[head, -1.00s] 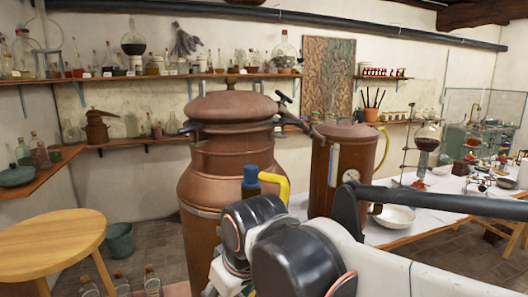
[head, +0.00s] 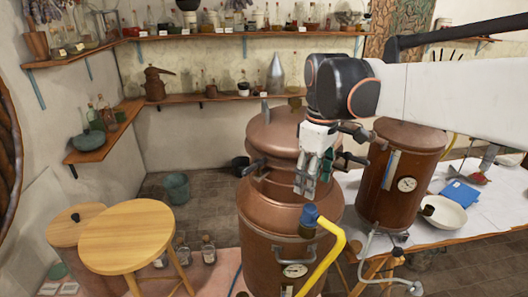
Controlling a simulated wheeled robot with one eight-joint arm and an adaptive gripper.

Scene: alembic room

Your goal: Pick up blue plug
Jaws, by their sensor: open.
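The blue plug (head: 309,216) shows in the head view at the upper end of a bent yellow hose or cable (head: 335,238), in front of the large copper vessel (head: 285,190). Whether it touches the vessel is unclear. My gripper (head: 311,186) points downward in front of the vessel's upper part, its fingers a little above the plug in the picture. The fingers are apart and nothing shows between them. The depth gap between fingers and plug cannot be told.
A second copper vessel (head: 403,180) with a gauge stands at right, by a table holding a white bowl (head: 443,215) and a blue cloth-like item (head: 460,194). A round wooden stool (head: 126,236) and bottles (head: 208,249) are at lower left. Shelves line the back wall.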

